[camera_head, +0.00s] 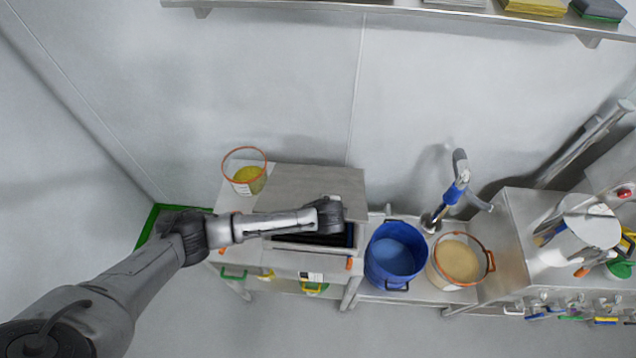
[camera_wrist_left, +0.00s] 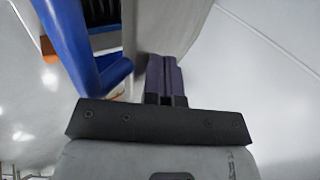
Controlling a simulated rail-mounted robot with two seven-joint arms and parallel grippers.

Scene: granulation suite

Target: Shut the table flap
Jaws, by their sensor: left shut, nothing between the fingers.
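The table flap (camera_head: 318,182) is a plain grey panel. It is open, raised at the back of a dark opening (camera_head: 335,240) in the steel table. Its exact tilt is hard to tell. My left arm comes in from the left over the table, and its gripper (camera_head: 330,216) is at the flap's lower right part, above the opening. In the left wrist view the gripper's dark fingers (camera_wrist_left: 165,80) are shut and empty, right beside the grey panel (camera_wrist_left: 170,28); whether they touch it I cannot tell. The fingertips are hidden in the head view. My right gripper is not in view.
A clear orange-rimmed bucket (camera_head: 245,172) with yellow contents stands left of the flap. A blue bucket (camera_head: 395,255) and an orange-rimmed tub of tan powder (camera_head: 459,259) stand to the right. A shelf (camera_head: 380,9) runs along the wall above.

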